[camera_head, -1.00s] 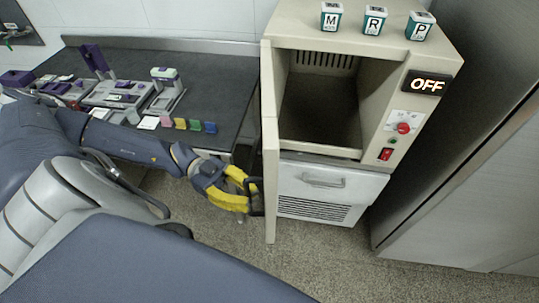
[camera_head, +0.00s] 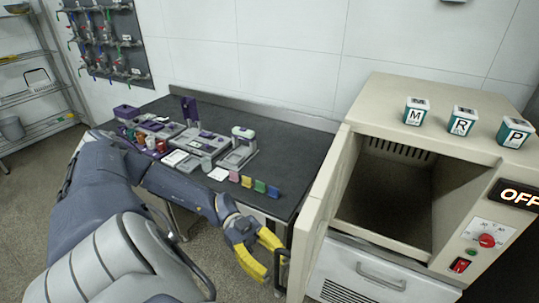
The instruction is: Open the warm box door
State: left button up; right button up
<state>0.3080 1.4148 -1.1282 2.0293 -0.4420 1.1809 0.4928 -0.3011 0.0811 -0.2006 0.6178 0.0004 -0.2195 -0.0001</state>
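The warm box (camera_head: 384,98) is a beige cabinet on the right, with its front opening uncovered and its dark chamber visible and empty. Its door (camera_head: 318,215) stands swung open on the left side of the opening, seen at a steep angle. My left gripper (camera_head: 277,268) has yellow fingers spread apart, beside the outer face of the door. A dark door handle (camera_head: 284,256) is close to the fingertips; I cannot tell whether they touch it. My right gripper is not in view.
Three boxes marked M (camera_head: 414,112), R (camera_head: 462,121) and P (camera_head: 514,132) stand on the warm box. A dark table (camera_head: 290,150) to its left holds equipment and small colored blocks. A white drawer (camera_head: 370,278) is below the chamber. Shelves (camera_head: 30,100) stand far left.

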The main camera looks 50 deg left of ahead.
pick_arm(q)
jog(key=a, duration=1.2)
jog(key=shift+w, duration=0.3)
jog(key=w+d+f+n+t+y, duration=0.15)
jog(key=w+f+t, duration=0.35)
jog(key=w+f, duration=0.5)
jog(key=w+d+f+n+t+y, duration=0.1)
jog(key=w+f+n+t+y, duration=0.3)
jog(key=f, duration=1)
notch_tip(320, 180, down, 18)
jog(key=w+a+n+t+y, duration=0.1)
jog(key=a+n+t+y, duration=0.15)
jog(key=y, duration=0.35)
jog(key=s+d+f+n+g+y, duration=0.3)
jog(key=s+f+n+y, duration=0.25)
jog(key=s+f, duration=1.25)
jog(key=s+d+f+g, duration=0.3)
jog(key=s+d+f, duration=0.1)
jog(key=s, duration=0.7)
jog(key=s+d+f+n+g+y, duration=0.1)
jog(key=s+d+f+g, duration=0.2)
jog(key=s, duration=0.8)
jog(key=d+f, duration=0.2)
jog(key=d, duration=0.2)
